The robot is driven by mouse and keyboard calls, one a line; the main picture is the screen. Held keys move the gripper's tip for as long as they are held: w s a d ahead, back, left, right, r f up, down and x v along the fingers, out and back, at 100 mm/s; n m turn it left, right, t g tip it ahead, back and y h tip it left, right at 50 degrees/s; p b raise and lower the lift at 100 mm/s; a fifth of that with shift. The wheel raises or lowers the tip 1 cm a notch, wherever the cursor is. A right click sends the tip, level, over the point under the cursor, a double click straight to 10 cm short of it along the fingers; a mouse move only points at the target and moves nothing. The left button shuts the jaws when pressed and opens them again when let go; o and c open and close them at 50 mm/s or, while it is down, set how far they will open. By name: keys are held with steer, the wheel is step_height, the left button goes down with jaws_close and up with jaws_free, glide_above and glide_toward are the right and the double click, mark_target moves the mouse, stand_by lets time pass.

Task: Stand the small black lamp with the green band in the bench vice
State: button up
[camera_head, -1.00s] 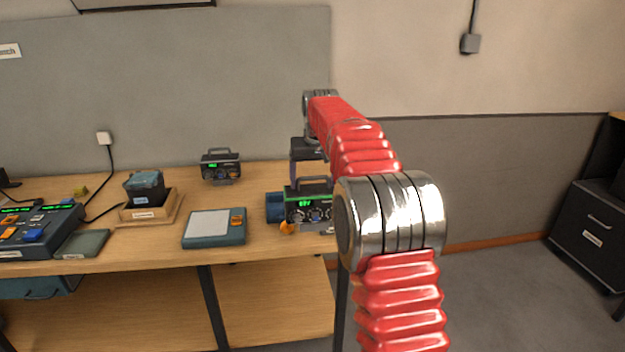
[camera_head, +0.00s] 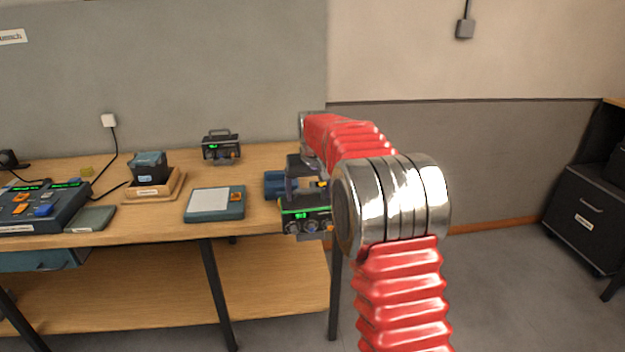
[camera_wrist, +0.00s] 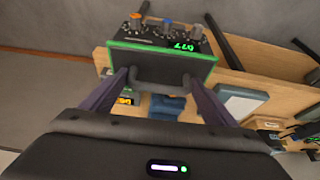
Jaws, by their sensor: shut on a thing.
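The small black lamp with the green band (camera_head: 306,220) hangs at the bench's front right edge, with its knobs and green display facing the head camera. In the wrist view the lamp (camera_wrist: 160,55) shows its green-edged top and its handle. My gripper (camera_wrist: 160,80) is shut on that handle; in the head view its fingers (camera_head: 305,183) are partly hidden by my arm. A blue body that looks like the bench vice (camera_head: 275,185) is on the bench's right end, behind and left of the lamp. The vice also shows in the wrist view (camera_wrist: 165,107); its jaws are mostly hidden.
A similar dark lamp (camera_head: 221,147) stands at the back of the bench (camera_head: 265,160). A teal pad (camera_head: 214,204), a wooden tray (camera_head: 170,189) with a dark block and a fader console (camera_head: 40,208) fill the left and middle. Open floor lies to the right.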

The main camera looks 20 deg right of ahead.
steer(key=s+a+f+n, duration=0.1)
steer(key=s+a+f, duration=0.5)
steer(key=s, duration=0.2)
steer(key=s+a+f+n, duration=0.1)
steer(key=s+a+f, duration=0.5)
steer(key=s, duration=0.3)
steer(key=shift+a+f+y, duration=0.25)
steer(key=shift+f+y, duration=0.15)
steer(key=shift+f, duration=0.2)
steer(key=shift+s, duration=0.1)
